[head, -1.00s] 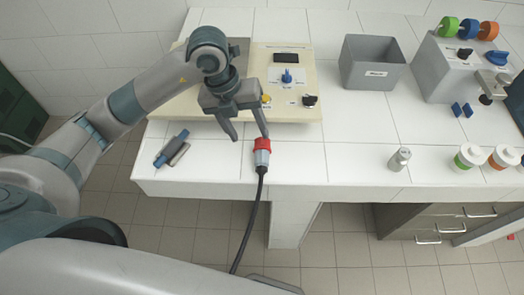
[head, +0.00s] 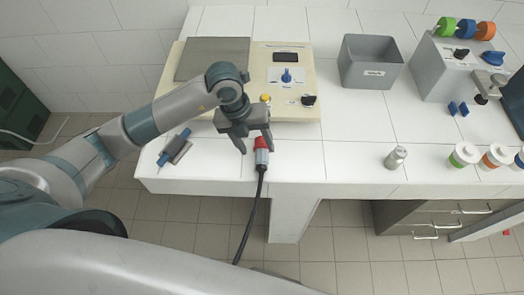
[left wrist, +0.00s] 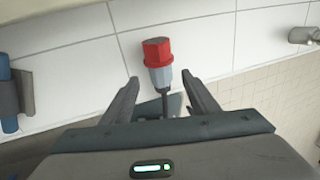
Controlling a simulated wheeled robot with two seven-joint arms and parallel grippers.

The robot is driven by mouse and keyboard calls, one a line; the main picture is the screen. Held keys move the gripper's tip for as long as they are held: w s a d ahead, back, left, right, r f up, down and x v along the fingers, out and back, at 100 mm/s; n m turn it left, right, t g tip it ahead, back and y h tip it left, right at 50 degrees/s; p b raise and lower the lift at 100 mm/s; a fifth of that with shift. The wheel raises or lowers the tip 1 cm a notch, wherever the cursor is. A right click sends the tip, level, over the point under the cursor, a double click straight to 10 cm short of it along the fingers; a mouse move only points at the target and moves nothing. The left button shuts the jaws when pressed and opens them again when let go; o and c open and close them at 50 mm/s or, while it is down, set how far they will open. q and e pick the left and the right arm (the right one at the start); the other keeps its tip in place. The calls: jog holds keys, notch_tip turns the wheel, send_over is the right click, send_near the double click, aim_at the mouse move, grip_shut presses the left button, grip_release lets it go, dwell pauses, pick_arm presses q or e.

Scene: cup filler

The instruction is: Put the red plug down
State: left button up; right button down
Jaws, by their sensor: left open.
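The red plug (head: 261,146) has a red head, a grey body and a black cable (head: 249,222). It lies on the white table near the front edge, and its cable hangs over that edge. My left gripper (head: 256,146) is open, above or close around the plug in the head view. In the left wrist view the plug (left wrist: 158,60) shows ahead of the open fingers (left wrist: 162,82), with its cable running back between them. No finger visibly grips it. My right gripper is not in view.
A cream panel (head: 290,105) with a knob and buttons stands behind the plug. A blue and grey part (head: 174,148) lies left. A grey bin (head: 370,65), a small metal cylinder (head: 396,157) and lidded jars (head: 463,155) stand right. The table between plug and cylinder is clear.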

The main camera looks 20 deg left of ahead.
aim_at(260, 153)
pick_arm(q)
jog(key=shift+d+f+p, duration=0.15)
jog(key=shift+f+p, duration=0.15)
jog(key=shift+p, duration=0.05)
jog(key=p+x, duration=0.1)
jog(key=x, duration=0.2)
jog(key=shift+w+f, duration=0.1)
jog(key=shift+f, duration=0.3)
jog(key=c, duration=1.3)
jog(key=shift+r, duration=0.2)
